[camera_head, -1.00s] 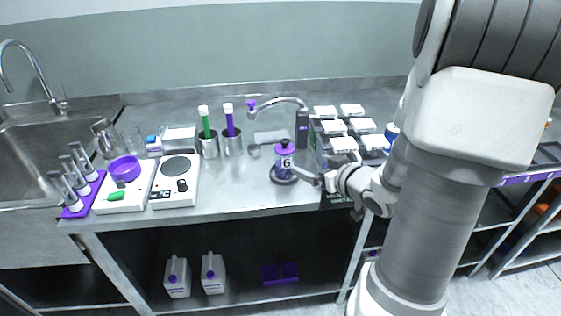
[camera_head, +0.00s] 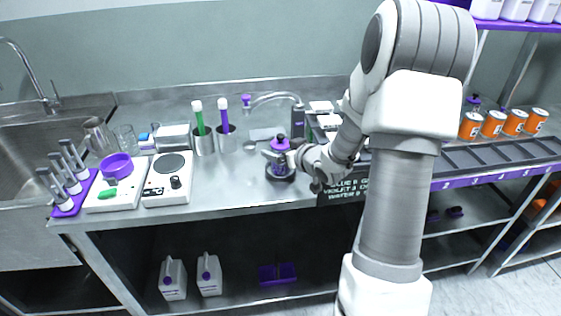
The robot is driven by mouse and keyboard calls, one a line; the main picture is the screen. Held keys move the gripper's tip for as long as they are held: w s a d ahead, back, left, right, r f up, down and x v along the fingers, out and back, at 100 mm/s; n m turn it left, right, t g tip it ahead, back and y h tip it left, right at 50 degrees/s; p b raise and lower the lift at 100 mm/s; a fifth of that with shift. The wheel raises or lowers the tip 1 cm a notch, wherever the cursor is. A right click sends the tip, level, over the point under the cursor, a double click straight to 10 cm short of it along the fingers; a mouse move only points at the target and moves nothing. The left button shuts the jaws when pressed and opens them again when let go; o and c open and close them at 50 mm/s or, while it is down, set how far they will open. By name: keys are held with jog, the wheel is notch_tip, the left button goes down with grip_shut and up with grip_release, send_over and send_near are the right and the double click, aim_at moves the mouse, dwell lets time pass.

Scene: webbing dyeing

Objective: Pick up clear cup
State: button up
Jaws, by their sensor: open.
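A clear cup (camera_head: 126,139), see-through and upright, stands at the back left of the steel counter, just right of a metal jug (camera_head: 99,136). My gripper (camera_head: 276,158) is open, far to the right of the cup. It is right at a purple-lidded container (camera_head: 281,145) that stands on a dark round base (camera_head: 280,174). The fingers partly cover this container. I cannot tell whether they touch it.
The counter's middle front (camera_head: 225,185) is bare.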

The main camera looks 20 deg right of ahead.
jog(key=x, duration=0.3)
jog(key=shift+w, duration=0.2)
jog(key=shift+c, duration=0.3)
jog(key=shift+r, duration=0.15)
jog(key=c, duration=1.5)
